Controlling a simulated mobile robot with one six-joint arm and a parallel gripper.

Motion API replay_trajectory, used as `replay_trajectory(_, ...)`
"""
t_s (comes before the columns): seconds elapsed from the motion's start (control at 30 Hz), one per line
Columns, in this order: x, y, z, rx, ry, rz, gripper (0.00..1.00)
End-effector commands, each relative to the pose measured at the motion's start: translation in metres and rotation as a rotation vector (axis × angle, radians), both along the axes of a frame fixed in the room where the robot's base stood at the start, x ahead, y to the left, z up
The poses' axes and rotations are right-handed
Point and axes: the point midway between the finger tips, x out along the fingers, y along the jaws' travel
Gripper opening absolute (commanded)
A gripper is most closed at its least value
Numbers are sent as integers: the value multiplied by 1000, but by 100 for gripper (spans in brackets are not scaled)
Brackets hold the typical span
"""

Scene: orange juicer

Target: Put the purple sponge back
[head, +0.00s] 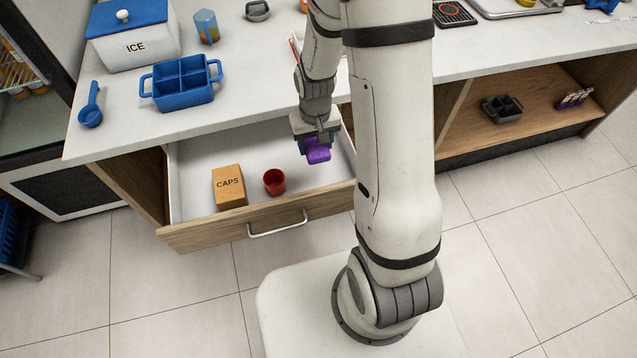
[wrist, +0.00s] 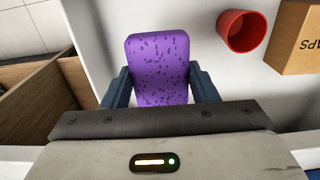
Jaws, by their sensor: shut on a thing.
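The purple sponge (head: 318,155) is held in my gripper (head: 316,145) over the right part of the open drawer (head: 193,158). In the wrist view the sponge (wrist: 158,68) has darker specks and sits between the two blue fingers of my gripper (wrist: 160,88). The fingers touch it on both sides. The drawer floor (wrist: 200,25) shows beyond it. How far the sponge is above the floor is hard to tell.
In the drawer stand a red cup (head: 274,181) and a CAPS box (head: 229,186), left of the sponge in the head view. A blue divided tray (head: 182,84), blue scoop (head: 91,107) and ICE bin (head: 133,38) are on the counter. The drawer's right floor looks clear.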

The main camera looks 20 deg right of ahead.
Motion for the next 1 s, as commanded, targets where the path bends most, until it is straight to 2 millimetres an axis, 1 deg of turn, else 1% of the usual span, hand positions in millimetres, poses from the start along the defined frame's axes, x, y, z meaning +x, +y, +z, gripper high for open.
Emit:
replay_trajectory(0.03,-4,0,-8,0,-1,0,32)
replay_trajectory(0.13,-8,0,-17,0,3,-1,32)
replay_trajectory(0.2,-9,0,-30,0,6,-1,32)
replay_trajectory(0.33,-9,0,-51,0,5,-1,32)
replay_trajectory(0.53,-8,-1,-70,0,2,-1,32)
replay_trajectory(0.73,-8,-1,-98,0,4,-2,32)
replay_trajectory(0.83,-8,-1,-105,0,2,-2,32)
replay_trajectory(1.0,-8,-1,-106,0,0,-2,32)
